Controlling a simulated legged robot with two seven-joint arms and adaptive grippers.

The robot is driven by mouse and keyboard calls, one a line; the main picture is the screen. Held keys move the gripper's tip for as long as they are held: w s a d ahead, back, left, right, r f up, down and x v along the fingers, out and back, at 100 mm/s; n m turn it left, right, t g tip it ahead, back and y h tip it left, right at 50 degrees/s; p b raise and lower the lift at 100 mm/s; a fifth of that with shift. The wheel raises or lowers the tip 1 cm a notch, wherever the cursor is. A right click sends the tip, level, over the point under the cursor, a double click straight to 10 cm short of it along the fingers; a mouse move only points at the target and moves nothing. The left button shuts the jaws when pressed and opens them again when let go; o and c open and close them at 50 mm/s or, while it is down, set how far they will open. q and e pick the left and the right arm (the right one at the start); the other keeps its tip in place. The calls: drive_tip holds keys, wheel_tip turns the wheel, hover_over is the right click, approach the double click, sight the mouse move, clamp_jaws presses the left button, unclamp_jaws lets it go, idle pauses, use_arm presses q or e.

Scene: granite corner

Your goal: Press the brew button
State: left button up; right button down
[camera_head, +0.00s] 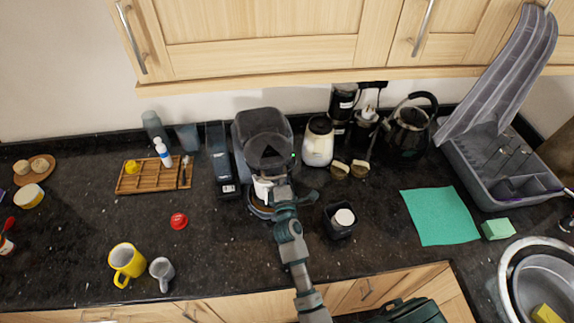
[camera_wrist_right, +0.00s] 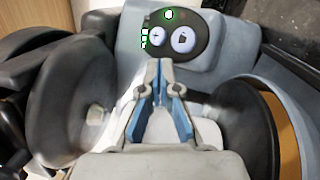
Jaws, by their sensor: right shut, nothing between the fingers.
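The grey coffee machine (camera_head: 262,130) stands against the back wall, left of centre in the head view, with a small green light on its right side. In the right wrist view its dark control panel (camera_wrist_right: 171,36) carries two white round buttons, a left one (camera_wrist_right: 156,34) and a right one (camera_wrist_right: 183,40), and a small green-lit one (camera_wrist_right: 169,14) above. Labels do not show which is brew. My right gripper (camera_head: 280,189) is at the machine's front. In the wrist view its fingers (camera_wrist_right: 159,66) are shut and empty, with tips just below the panel; contact cannot be told. My left gripper is not in view.
A cream canister (camera_head: 318,142) and a glass kettle (camera_head: 408,128) stand right of the machine. A dark square container (camera_head: 341,221) sits near my right arm. A wooden tray (camera_head: 137,182), red lid (camera_head: 179,221) and yellow mug (camera_head: 126,261) are left.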

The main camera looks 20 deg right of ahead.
drive_tip(key=shift+d, duration=0.65)
drive_tip(key=shift+a, duration=0.4)
drive_tip(key=shift+r+p, duration=0.1)
drive_tip(key=shift+p, duration=0.2)
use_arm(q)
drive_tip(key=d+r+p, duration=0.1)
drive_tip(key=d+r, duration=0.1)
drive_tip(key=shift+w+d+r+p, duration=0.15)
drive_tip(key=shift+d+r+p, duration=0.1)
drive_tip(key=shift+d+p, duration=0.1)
use_arm(e)
drive_tip(key=d, duration=0.1)
drive_tip(key=s+d, duration=0.1)
drive_tip(key=d, duration=0.1)
drive_tip(key=shift+s+d, duration=0.3)
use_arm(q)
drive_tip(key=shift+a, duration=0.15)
use_arm(e)
drive_tip(key=shift+a+r, duration=0.1)
drive_tip(key=shift+a, duration=0.05)
